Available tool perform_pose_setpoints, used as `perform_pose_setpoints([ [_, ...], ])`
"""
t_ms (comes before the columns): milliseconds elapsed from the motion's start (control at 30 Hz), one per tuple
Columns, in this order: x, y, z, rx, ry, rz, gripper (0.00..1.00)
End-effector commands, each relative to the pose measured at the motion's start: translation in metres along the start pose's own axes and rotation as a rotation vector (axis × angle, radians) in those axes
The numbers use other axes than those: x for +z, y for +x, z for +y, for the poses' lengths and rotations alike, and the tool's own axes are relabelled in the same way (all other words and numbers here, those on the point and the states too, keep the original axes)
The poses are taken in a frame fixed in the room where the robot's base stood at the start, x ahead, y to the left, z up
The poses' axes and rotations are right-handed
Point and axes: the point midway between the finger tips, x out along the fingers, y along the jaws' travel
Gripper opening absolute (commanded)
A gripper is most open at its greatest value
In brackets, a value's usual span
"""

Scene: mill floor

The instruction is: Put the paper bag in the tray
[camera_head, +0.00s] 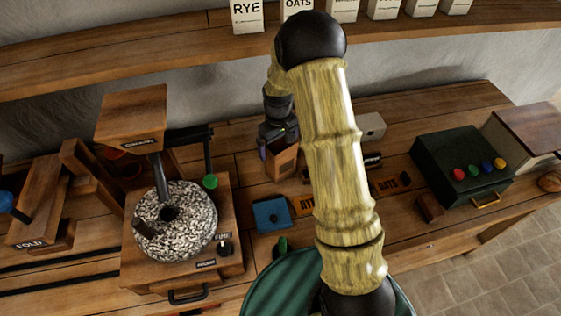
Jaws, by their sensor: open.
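My gripper (279,136) is open and points down at the bench behind my arm. Right below it stands a small brown box-like thing (282,163) with a darker left side, which may be the paper bag. The gripper's fingers are at its top; I cannot tell whether they touch it. Pale paper bags, one marked RYE (247,14) and one marked OATS (297,7), stand on the shelf. No tray is clear to me. Orange labelled strips (390,186) lie on the bench, partly hidden by my arm.
A stone mill (175,222) with a wooden hopper (131,115) stands at left, beside a FOLD block (36,215). A blue item (271,215) lies near the middle. A dark green box (465,165) with coloured buttons stands at right. A pale block (370,127) sits behind my arm.

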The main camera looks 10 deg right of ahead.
Motion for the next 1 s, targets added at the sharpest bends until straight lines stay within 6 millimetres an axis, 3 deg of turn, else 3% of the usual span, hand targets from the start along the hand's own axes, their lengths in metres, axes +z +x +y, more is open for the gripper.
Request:
perform_pose_setpoints([
  [500, 0.004, 0.049, 0.005, 0.0, 0.0, -0.002, 1.0],
  [1000, 0.004, 0.051, 0.005, 0.0, 0.0, 0.0, 1.0],
])
